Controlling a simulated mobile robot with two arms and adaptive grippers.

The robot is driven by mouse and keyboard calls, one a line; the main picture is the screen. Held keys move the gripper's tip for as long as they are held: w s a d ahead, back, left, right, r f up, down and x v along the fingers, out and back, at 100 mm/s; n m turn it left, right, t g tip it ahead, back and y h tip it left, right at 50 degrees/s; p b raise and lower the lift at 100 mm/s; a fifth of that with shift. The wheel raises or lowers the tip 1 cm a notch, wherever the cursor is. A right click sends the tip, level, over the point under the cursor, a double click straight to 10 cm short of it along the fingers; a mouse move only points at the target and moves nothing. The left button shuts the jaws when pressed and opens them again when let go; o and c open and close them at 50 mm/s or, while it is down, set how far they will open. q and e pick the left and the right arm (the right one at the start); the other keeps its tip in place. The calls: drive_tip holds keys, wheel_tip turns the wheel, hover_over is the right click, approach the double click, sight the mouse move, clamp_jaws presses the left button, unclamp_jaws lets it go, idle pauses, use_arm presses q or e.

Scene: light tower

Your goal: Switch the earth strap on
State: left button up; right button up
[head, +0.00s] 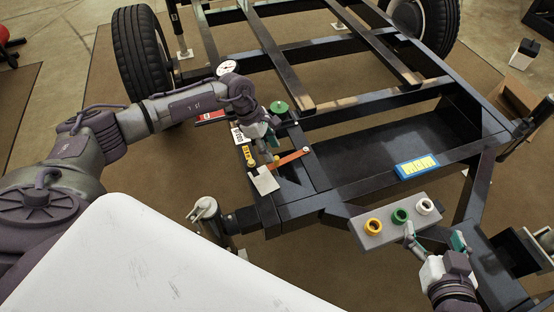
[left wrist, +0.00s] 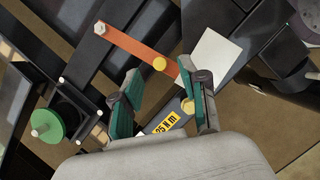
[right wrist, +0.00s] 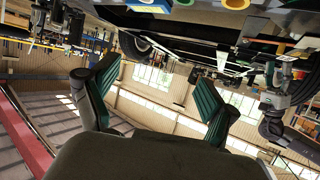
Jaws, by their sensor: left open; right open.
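The strap, an orange flat bar (head: 288,159), lies on the dark trailer frame, with a pale bolt head at one end. In the left wrist view the orange bar (left wrist: 135,48) carries a yellow knob (left wrist: 160,64) near its other end, beside a white plate (left wrist: 213,55). My left gripper (head: 266,147) is over this end of the frame. In its wrist view the open fingers (left wrist: 162,78) stand apart near the knob, with nothing between them held. My right gripper (head: 435,238) is open and empty near the grey socket box. Whether the left fingers touch the bar cannot be told.
A green knob (head: 279,107) and a gauge (head: 227,68) sit beyond the left gripper. A grey box (head: 388,228) with yellow, green and white sockets is at the right front. A jack post (head: 205,212) stands at the left front. A yellow torque label (left wrist: 167,122) lies below the left fingers.

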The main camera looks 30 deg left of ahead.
sight(276, 157)
use_arm(q)
drive_tip(key=x, duration=0.4)
drive_tip(key=shift+a+b, duration=0.1)
drive_tip(key=shift+b, duration=0.3)
drive_tip(key=shift+f, duration=0.4)
use_arm(e)
drive_tip(key=shift+w+a+r+t+y, duration=0.2)
drive_tip(key=shift+w+r+t, duration=0.15)
drive_tip(key=shift+r+t, duration=0.35)
drive_tip(key=shift+w+a+r+t+y, duration=0.2)
drive_tip(key=shift+w+r+t, duration=0.15)
drive_tip(key=shift+r, duration=0.55)
drive_tip(key=shift+w+a+r+t+y, duration=0.1)
drive_tip(key=shift+w+a+r+t, duration=0.15)
drive_tip(key=shift+r+t, duration=0.45)
use_arm(q)
drive_tip(key=shift+d, duration=0.2)
use_arm(e)
drive_tip(key=shift+r, duration=0.1)
use_arm(q)
clamp_jaws()
